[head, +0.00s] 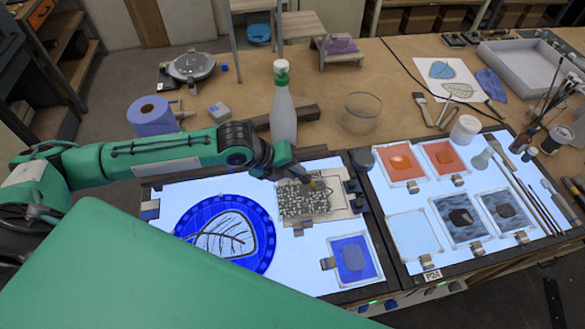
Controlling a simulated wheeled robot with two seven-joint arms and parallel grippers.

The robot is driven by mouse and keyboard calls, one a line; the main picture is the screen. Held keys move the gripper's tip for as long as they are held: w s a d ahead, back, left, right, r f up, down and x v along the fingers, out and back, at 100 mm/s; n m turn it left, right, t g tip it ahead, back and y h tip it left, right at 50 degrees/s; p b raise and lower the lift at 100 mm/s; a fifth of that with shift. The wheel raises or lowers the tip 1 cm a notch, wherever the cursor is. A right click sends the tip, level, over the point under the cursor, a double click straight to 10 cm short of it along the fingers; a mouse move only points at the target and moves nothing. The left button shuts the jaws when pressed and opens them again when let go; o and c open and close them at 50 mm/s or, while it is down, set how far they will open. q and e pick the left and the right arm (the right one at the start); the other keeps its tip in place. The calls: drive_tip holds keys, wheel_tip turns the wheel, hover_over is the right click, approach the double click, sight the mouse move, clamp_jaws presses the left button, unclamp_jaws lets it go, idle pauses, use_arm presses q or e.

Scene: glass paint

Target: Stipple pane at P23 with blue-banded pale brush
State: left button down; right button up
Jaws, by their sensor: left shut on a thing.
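My left gripper (307,182) reaches in from the left and is shut on a brush, mostly hidden by the fingers. Its blue band cannot be made out. The fingers point down over a pane (292,203) covered in dark and pale speckles, at the upper right of the left light table. Whether the brush touches the glass cannot be told. A small label (432,275) on the right light table's front edge is too small to read surely. My right gripper is not in view.
A round blue leaf panel (190,222) and a blue pane (353,259) share the left light table. Orange, dark and pale blue panes (416,233) lie on the right one, beside several brushes. A spray bottle (283,110) and glass bowl (361,112) stand behind.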

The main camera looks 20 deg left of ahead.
use_arm(q)
drive_tip(key=shift+f, duration=0.4)
drive_tip(key=shift+f, duration=0.25)
idle(0.3)
drive_tip(key=shift+f, duration=0.1)
idle(0.8)
drive_tip(key=shift+r+p, duration=1.1)
drive_tip(key=shift+r, duration=0.05)
wheel_tip(320, 180, up, 4)
drive_tip(key=p, duration=0.3)
